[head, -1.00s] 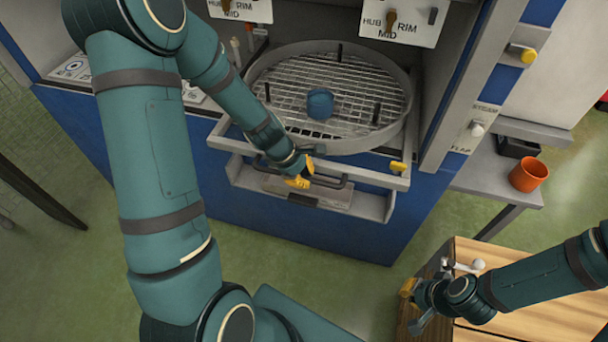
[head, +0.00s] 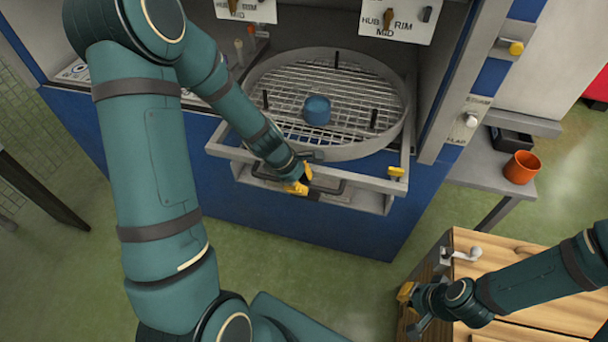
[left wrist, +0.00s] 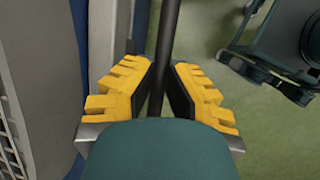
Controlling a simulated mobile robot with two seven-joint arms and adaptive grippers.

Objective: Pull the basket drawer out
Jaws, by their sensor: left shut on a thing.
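The basket drawer is a grey frame (head: 225,152) carrying a round wire basket (head: 270,75) with a grey rim. It stands out from the front of the blue cabinet. A dark bar handle (head: 345,186) runs along the drawer's front. My left gripper (head: 302,184) is shut on this handle. In the left wrist view the dark handle bar (left wrist: 168,40) passes between the yellow fingertips (left wrist: 160,88). My right gripper (head: 405,305) is at the lower right beside a wooden cabinet, away from the drawer. Its finger opening is too small to judge.
A blue round object (head: 317,110) sits in the basket among dark upright pegs. An orange cup (head: 521,167) and a black tray (head: 510,142) are on a grey side table at the right. A wooden cabinet (head: 550,325) stands lower right. Green floor (head: 290,270) lies open before the drawer.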

